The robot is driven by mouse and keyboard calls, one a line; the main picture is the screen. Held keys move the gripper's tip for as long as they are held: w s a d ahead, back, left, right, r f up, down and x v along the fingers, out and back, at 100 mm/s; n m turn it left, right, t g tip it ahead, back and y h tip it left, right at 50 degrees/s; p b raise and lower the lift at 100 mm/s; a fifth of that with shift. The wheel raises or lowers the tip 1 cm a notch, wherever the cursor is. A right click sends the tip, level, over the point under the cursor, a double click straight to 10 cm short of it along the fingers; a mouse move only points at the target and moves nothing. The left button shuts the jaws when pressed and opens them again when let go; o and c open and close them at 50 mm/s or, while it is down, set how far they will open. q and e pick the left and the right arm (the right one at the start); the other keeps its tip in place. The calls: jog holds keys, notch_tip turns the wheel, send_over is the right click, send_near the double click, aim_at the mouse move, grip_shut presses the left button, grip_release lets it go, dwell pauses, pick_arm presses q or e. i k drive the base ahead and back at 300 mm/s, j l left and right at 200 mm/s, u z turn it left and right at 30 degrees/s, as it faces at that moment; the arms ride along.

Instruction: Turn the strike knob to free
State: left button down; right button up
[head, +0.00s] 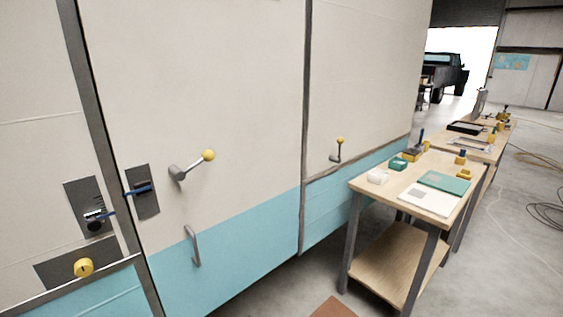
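A round yellow knob (84,267) sits on a dark plate at the lower left, beside the door frame; it looks like the strike knob, but I cannot read any marks by it. Above it, a dark strike plate (90,206) holds a black round part and a small blue piece. Across the dark door edge, another dark plate (143,192) on the door carries a blue bar. A grey lever handle with a yellow ball (208,155) sticks out from the door, angled up to the right. Neither of my grippers is in view.
A grey pull handle (193,246) is below the lever. A second yellow-ball lever (340,141) is farther right on the camper wall. A wooden workbench (405,195) with small items stands at right. A brown mat (332,308) lies on the floor in front.

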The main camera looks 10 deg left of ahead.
aim_at(83, 267)
jog(key=k+l+u, duration=0.15)
jog(key=u, duration=1.5)
